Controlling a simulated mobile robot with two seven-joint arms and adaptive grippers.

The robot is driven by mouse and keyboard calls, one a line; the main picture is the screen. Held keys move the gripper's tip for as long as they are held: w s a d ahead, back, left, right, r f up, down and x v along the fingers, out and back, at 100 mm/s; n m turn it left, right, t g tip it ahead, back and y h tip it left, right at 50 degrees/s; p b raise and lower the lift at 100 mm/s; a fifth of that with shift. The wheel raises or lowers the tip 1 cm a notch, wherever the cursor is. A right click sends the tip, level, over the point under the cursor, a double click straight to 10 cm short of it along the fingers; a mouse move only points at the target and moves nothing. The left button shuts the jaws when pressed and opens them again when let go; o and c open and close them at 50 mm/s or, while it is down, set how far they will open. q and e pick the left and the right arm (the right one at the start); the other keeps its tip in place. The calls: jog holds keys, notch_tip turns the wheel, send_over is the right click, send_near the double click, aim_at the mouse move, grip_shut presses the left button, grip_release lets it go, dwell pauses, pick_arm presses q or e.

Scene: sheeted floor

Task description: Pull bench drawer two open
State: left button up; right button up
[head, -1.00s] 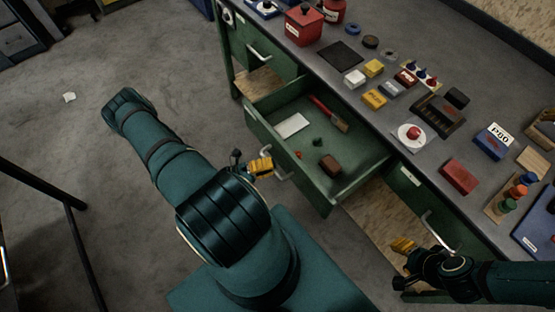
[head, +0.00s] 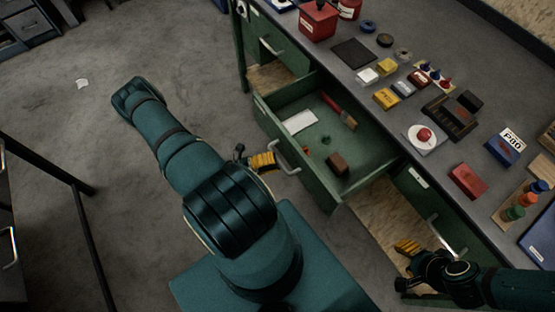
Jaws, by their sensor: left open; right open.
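The bench's middle drawer (head: 337,192) is pulled well out, past the shut drawers on either side. Its pale bar handle (head: 284,157) is on the front face. My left gripper (head: 264,161), with yellow-orange fingers, is open just in front of this handle. The fingers look clear of the bar, though the exact gap is hard to tell. My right gripper (head: 406,247) is open below the right-hand drawer (head: 418,192), near its handle (head: 440,230), and holds nothing visible.
The open drawer holds a red-handled brush (head: 337,110), a white card (head: 300,121) and a brown block (head: 337,163). The bench top (head: 378,147) carries several boxes, tins and trays. A dark frame (head: 62,170) stands at the left.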

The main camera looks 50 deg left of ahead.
pick_arm(q)
jog(key=v, duration=1)
jog(key=shift+s, duration=0.2)
jog(key=shift+s+a, duration=0.1)
jog(key=shift+a, duration=0.1)
